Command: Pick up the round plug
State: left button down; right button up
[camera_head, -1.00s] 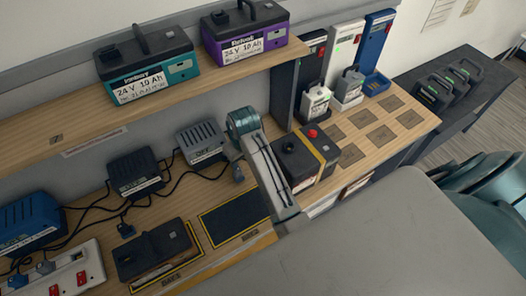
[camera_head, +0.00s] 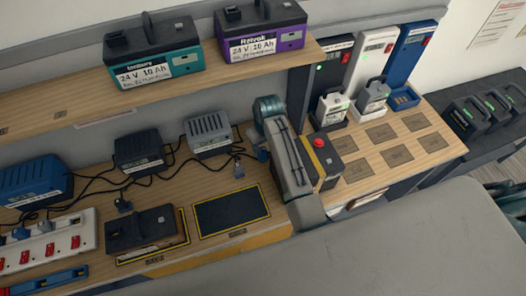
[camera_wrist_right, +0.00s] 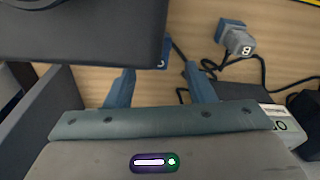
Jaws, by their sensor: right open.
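My right gripper (camera_head: 260,154) is above the bench, in front of the grey charger, mostly hidden by my arm in the head view. In the right wrist view its two blue fingers (camera_wrist_right: 160,86) are apart, with nothing held between them. A grey-and-blue plug (camera_wrist_right: 238,40) with a letter lies on the wood beside the fingers; it also shows in the head view (camera_head: 239,171). Another blue piece with a letter (camera_wrist_right: 164,60) peeks out beyond the fingertips, mostly hidden by a dark block. I cannot tell which plug is the round one. My left gripper is out of view.
A yellow-edged dark pad (camera_head: 230,212) lies empty on the bench. Chargers (camera_head: 208,134) and cables line the back. A shelf (camera_head: 90,105) with two batteries overhangs the left side.

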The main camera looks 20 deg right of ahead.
aim_at(263, 149)
jog(key=shift+d+f, duration=0.1)
jog(key=shift+f, duration=0.15)
jog(key=f, duration=0.1)
jog(key=f+p, duration=0.2)
jog(key=f, duration=0.1)
jog(key=shift+w, duration=0.3)
jog(key=shift+f+p, duration=0.3)
jog(key=shift+f, duration=0.15)
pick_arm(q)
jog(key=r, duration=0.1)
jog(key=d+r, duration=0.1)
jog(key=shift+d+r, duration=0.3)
pick_arm(e)
grip_shut()
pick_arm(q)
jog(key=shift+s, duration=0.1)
pick_arm(e)
jog(key=shift+w, duration=0.15)
